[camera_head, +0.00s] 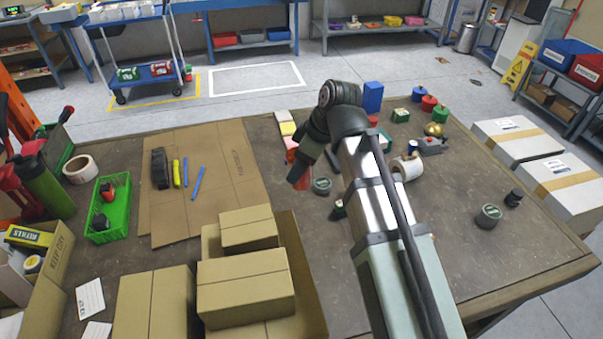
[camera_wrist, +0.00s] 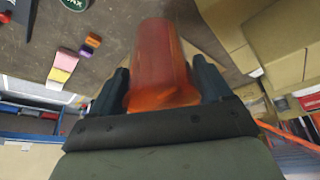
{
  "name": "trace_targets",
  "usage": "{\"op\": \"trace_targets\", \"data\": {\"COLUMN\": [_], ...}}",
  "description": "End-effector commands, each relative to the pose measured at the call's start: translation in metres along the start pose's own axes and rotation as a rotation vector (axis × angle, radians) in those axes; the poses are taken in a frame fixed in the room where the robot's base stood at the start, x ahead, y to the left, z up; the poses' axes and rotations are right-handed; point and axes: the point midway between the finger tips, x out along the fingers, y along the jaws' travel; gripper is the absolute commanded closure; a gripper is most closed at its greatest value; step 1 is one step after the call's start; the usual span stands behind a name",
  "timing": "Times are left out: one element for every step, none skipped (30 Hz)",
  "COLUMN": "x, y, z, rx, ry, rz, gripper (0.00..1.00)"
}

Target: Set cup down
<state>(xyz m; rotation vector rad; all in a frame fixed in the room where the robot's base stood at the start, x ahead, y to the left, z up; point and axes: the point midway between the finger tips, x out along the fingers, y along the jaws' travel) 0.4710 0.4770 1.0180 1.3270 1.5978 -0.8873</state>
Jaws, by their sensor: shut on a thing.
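An orange-red cup (camera_wrist: 160,60) fills the middle of the wrist view, between the two dark fingers of my gripper (camera_wrist: 162,82). My gripper is shut on the cup's sides. In the head view my gripper (camera_head: 308,165) hangs over the middle of the table, and a small red part of the cup (camera_head: 299,180) shows under it. Whether the cup touches the table top cannot be told. The wrist hides much of the cup in the head view.
A dark round tin (camera_head: 321,185) stands just right of the cup. Stacked cardboard boxes (camera_head: 245,280) are in front, and a flat cardboard sheet (camera_head: 225,195) lies to the left. Coloured blocks (camera_head: 287,128) lie behind the gripper. The table's right part (camera_head: 450,240) is mostly clear.

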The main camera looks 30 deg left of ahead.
Motion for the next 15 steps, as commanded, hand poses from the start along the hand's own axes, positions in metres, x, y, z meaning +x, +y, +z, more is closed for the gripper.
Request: {"op": "trace_targets", "data": {"x": [-0.004,-0.005,-0.007,-0.008,-0.009,-0.009,-0.010,-0.010,-0.010,-0.010,-0.011,-0.011,-0.012,-0.013,-0.015], "y": [0.001,0.001,0.000,0.000,0.000,0.000,0.000,0.000,0.000,0.000,0.001,0.002,0.004,0.006,0.010], "z": [-0.002,-0.003,-0.003,-0.003,-0.004,-0.004,-0.004,-0.004,-0.004,-0.004,-0.003,-0.001,0.001,0.004,0.008], "rx": [0.000,0.000,-0.001,-0.001,-0.001,-0.001,-0.001,-0.001,0.000,0.001,0.002,0.006,0.010,0.015,0.024], "ry": [0.001,0.001,0.001,0.001,0.001,0.001,0.000,0.000,0.000,0.000,0.000,0.000,0.000,0.000,0.000], "rz": [0.001,0.001,0.001,0.001,0.001,0.001,0.000,0.000,0.000,0.001,0.001,0.003,0.004,0.007,0.010], "gripper": [0.52,0.52,0.52,0.52,0.52,0.52,0.52,0.52,0.52,0.52,0.52,0.52,0.52,0.52,0.52]}}
